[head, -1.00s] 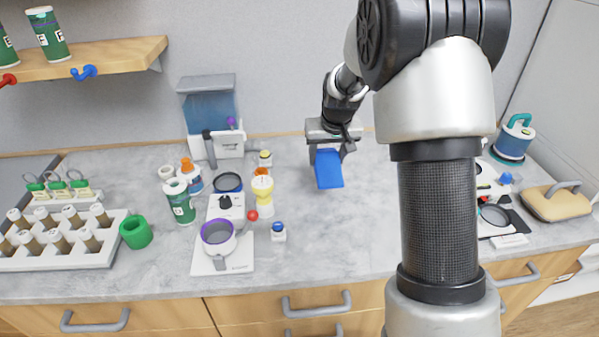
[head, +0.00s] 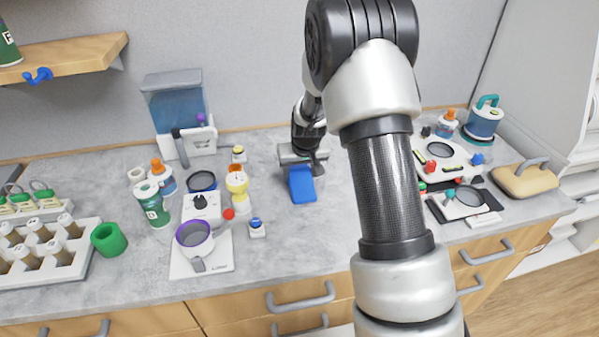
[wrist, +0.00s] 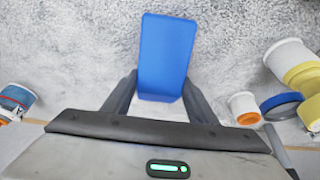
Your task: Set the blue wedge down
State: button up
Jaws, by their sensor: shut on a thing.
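The blue wedge (head: 302,184) is at the middle of the grey marble counter (head: 330,230) in the head view. It also fills the upper middle of the wrist view (wrist: 166,55). My gripper (head: 304,166) points down at it from behind. In the wrist view its two fingers (wrist: 157,92) are shut on the wedge's near end, one on each side. The wedge's far part sticks out beyond the fingertips. I cannot tell whether its underside touches the counter.
A blue water tank (head: 180,105) stands behind. The counter right and in front of the wedge is clear.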

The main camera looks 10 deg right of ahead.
jog(key=o, duration=0.6)
jog(key=shift+f, duration=0.1)
jog(key=o, duration=0.4)
